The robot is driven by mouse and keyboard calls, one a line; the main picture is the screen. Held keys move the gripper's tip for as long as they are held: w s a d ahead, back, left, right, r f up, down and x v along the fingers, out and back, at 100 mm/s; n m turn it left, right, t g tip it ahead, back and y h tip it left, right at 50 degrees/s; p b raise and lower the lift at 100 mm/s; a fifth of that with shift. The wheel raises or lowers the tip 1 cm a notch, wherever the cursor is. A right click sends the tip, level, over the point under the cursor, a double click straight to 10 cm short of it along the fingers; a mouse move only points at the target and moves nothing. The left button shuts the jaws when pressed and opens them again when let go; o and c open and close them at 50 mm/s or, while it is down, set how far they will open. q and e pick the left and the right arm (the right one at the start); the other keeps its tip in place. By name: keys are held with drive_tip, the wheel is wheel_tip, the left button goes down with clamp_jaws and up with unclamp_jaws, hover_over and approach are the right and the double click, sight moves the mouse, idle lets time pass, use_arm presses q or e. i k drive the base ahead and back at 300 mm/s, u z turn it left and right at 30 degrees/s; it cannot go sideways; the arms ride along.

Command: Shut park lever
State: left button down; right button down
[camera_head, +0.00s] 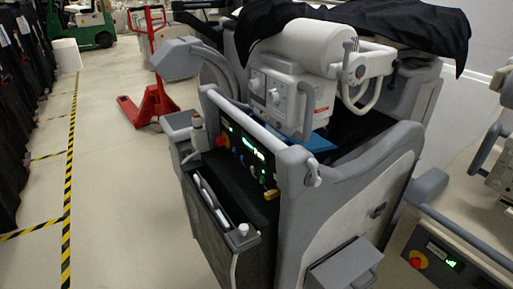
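A grey and white wheeled medical cart (345,205) fills the middle of the view, with a dark control panel (248,150) of lit green displays and coloured knobs. I cannot tell for sure which part is the park lever. A small light-coloured lever or knob (313,176) sits at the panel's right end, and a yellow piece (271,194) is at its lower right. A grey handle (375,211) is on the side wall. Neither of my grippers is in view.
A second cart (450,235) with a red button stands close on the right. A red pallet jack (152,75) stands behind at left. The floor (120,190) left of the cart is clear.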

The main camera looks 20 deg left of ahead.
sight(313, 164)
drive_tip(key=k, duration=0.5)
drive_tip(key=z, duration=1.7)
drive_tip(key=i, duration=1.25)
drive_tip(key=u, duration=2.2)
